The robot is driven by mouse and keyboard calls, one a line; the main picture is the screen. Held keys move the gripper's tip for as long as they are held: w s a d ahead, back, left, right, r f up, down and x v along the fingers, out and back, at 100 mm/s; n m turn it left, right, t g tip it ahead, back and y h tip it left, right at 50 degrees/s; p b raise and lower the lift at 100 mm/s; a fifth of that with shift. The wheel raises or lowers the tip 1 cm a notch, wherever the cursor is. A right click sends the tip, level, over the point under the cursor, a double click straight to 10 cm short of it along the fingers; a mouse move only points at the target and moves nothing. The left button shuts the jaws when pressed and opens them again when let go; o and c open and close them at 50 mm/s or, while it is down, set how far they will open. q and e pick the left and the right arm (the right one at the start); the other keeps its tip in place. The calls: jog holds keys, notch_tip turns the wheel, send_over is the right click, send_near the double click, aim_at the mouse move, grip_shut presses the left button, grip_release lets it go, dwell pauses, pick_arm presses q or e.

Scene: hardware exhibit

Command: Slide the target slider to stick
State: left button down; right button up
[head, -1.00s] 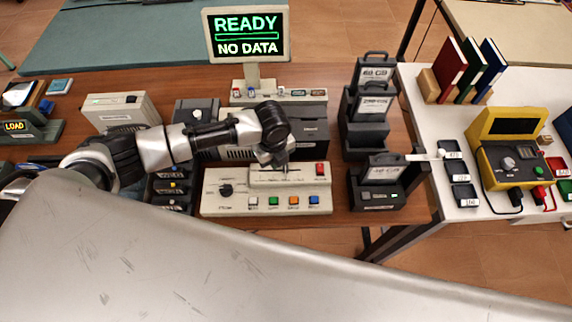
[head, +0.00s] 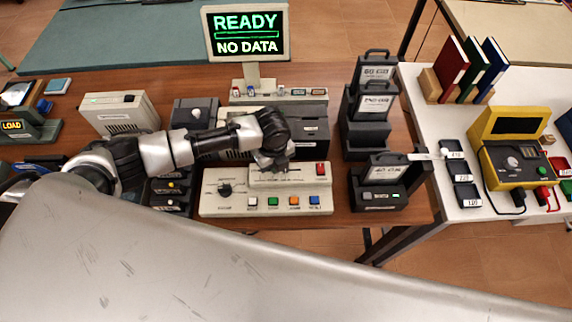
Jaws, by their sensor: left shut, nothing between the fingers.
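A beige control panel (head: 235,202) lies on the wooden table in the head view. A raised strip with a dark horizontal slot (head: 309,171) runs along its upper right part. My left gripper (head: 280,166) is shut with nothing between its fingers. It points down at the slot, around the middle of the strip. The slider's knob cannot be made out; the gripper covers part of the slot. I cannot tell whether the fingertips touch it. The word "stick" cannot be read anywhere. My right gripper is not in view.
The panel also carries a dark dial (head: 225,189), a red button (head: 320,168) and a row of coloured buttons. A monitor (head: 246,33) reading "READY, NO DATA" stands behind. Dark cartridge units (head: 378,195) stand to the right, beside a white table with a yellow meter (head: 511,158).

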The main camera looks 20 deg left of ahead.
pick_arm(q)
jog(key=shift+f, duration=0.25)
jog(key=shift+w+d+b, duration=0.2)
jog(key=shift+w+d, duration=0.05)
jog(key=shift+d, duration=0.6)
jog(key=shift+w+d+b, duration=0.15)
jog(key=shift+w+d, duration=0.1)
jog(key=shift+d, duration=0.55)
dwell(0.3)
jog(key=shift+a+r+p, duration=0.1)
jog(key=shift+a+p, duration=0.2)
jog(key=shift+p, duration=0.1)
dwell(0.4)
notch_tip(320, 180, up, 7)
jog(key=p, duration=0.7)
jog(key=shift+s, duration=0.1)
